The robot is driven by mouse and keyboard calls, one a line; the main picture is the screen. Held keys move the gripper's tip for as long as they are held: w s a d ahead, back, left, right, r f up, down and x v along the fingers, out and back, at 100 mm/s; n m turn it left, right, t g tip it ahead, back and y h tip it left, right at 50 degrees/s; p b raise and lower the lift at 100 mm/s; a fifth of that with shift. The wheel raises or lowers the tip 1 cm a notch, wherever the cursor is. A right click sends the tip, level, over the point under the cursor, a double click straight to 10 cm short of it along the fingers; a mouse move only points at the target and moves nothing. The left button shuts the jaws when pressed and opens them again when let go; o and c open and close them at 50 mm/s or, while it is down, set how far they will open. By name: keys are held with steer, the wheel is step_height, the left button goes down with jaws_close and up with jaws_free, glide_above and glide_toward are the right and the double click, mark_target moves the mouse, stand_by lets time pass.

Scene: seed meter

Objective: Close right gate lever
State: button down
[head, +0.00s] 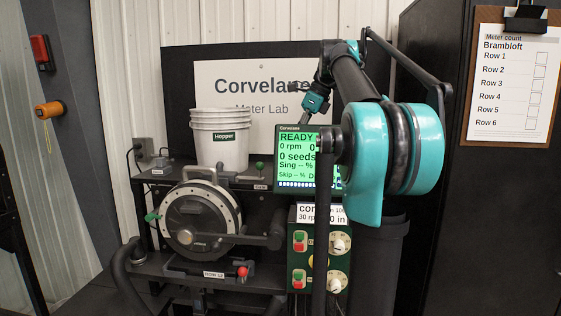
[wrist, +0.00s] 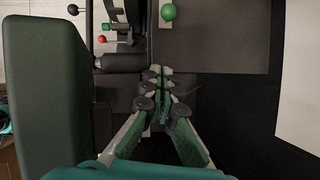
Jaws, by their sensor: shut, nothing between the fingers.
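A small lever with a green round knob (head: 260,165) stands upright on the right part of the dark bench top, behind a small label; I take it for the right gate lever. In the wrist view a green knob (wrist: 168,12) shows at the top edge, beyond my fingertips and apart from them. My gripper (wrist: 162,72) is shut and empty, its fingertips together over a dark surface. In the head view my wrist hangs above and behind the display, and my fingertips are hidden there.
The green-lit display (head: 297,157) stands right of the lever. A white hopper bucket (head: 219,140) and the round seed meter (head: 200,222) are to its left. A red knob (head: 242,271) sits low in front. A control box (head: 319,255) is below the display.

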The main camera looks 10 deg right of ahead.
mark_target(254, 178)
steer(key=x, duration=0.9)
steer(key=shift+f, duration=0.1)
steer(key=a, duration=0.1)
steer(key=w+a, duration=0.1)
steer(key=shift+w+a, duration=0.3)
steer(key=shift+a, duration=0.1)
steer(key=shift+w+a, duration=0.25)
steer(key=shift+a, duration=0.2)
steer(key=a, duration=0.1)
steer(key=w+a, duration=0.1)
steer(key=a, duration=0.3)
steer(key=shift+w+a, duration=0.2)
steer(key=shift+w, duration=0.2)
